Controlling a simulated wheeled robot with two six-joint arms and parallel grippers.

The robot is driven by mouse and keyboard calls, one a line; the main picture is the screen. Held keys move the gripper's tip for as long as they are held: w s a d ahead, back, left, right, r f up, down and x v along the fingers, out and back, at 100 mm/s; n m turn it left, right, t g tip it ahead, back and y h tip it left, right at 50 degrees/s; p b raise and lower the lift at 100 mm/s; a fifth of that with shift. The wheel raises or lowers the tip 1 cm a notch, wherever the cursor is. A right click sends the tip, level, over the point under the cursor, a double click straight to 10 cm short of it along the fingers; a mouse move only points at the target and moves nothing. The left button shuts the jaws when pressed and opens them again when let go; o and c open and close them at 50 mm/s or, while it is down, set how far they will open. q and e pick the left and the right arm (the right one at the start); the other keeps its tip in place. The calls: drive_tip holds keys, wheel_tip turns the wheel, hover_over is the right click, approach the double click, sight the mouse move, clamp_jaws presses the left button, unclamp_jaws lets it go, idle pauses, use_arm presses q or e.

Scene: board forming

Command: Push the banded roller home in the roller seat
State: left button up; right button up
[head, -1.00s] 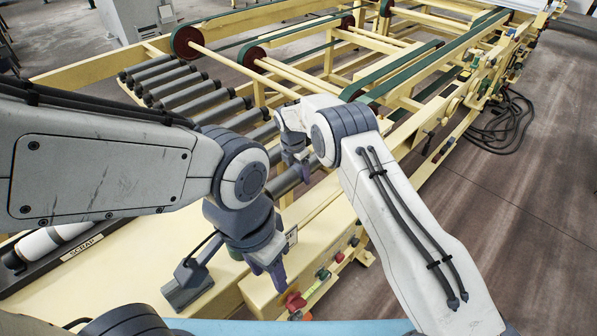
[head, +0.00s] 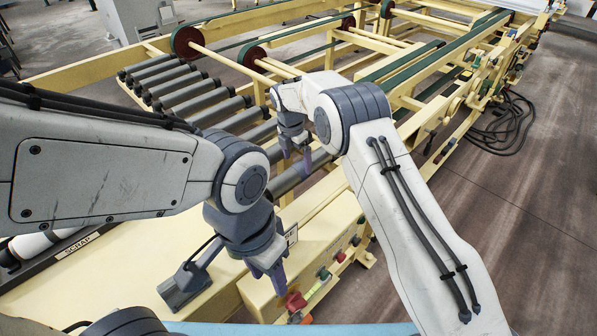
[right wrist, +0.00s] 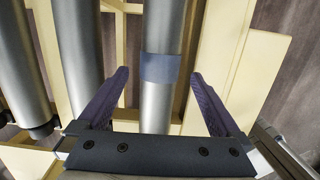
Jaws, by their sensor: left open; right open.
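In the right wrist view the banded roller (right wrist: 163,30) is a grey metal cylinder with a blue-grey band (right wrist: 160,68) around it. It runs lengthwise between the two spread purple fingers of my right gripper (right wrist: 159,77), with clear gaps on both sides. The gripper is open and empty. In the head view my right gripper (head: 296,162) hangs over the near end of the roller row. My left gripper (head: 269,282) is open and empty, above the yellow housing near the front edge. The roller seat cannot be made out clearly, so I cannot tell how the roller sits in it.
More plain grey rollers (head: 185,88) lie in a row on the yellow conveyor frame. A "SCRAP" label (head: 77,245) marks a dark tray at left. Coloured buttons (head: 323,273) line the front housing. A grey box-like device (head: 185,287) stands near my left gripper.

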sight(295, 168)
drive_tip(key=r, duration=0.4)
drive_tip(key=shift+s+a+r+b, duration=0.25)
drive_tip(key=shift+r+b, duration=0.15)
